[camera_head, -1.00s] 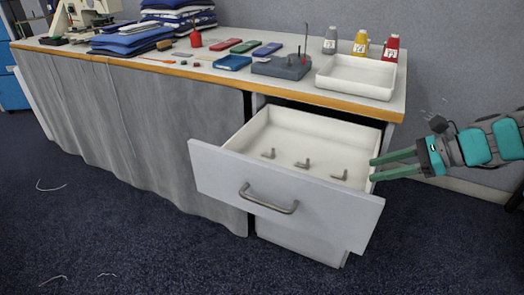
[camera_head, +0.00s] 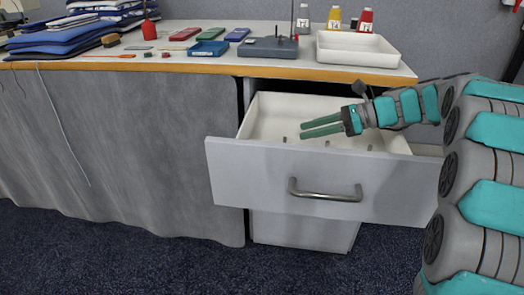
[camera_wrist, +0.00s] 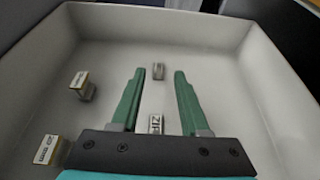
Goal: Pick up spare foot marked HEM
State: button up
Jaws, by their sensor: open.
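Several small grey metal feet lie in the open white drawer. In the wrist view, one foot (camera_wrist: 157,71) appears between my fingertips, its marking unclear. A second foot (camera_wrist: 155,123) appears between the finger bases, with letters that look like ZIZ or ZIP. Two feet with pale labels lie left of my fingers, one farther up (camera_wrist: 83,86) and one lower (camera_wrist: 47,149). I cannot make out HEM on any of them. My gripper (camera_head: 302,130) is open and empty, with green fingers over the drawer; it also shows in the wrist view (camera_wrist: 159,74).
The drawer (camera_head: 300,165) is pulled out, its front and side walls standing around the feet. Above is the table edge (camera_head: 210,68). On the table are a white tray (camera_head: 357,49), a grey block with pins (camera_head: 268,47), bottles and folded cloth.

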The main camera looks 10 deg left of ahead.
aim_at(285, 140)
jog(key=shift+x, duration=0.85)
jog(key=a+f, duration=0.1)
jog(key=a, duration=0.1)
jog(key=a+f+b, duration=0.1)
jog(key=a+f, duration=0.1)
jog(key=shift+f, duration=0.1)
jog(key=shift+w+a+f, duration=0.1)
jog(key=shift+a, duration=0.3)
grip_shut()
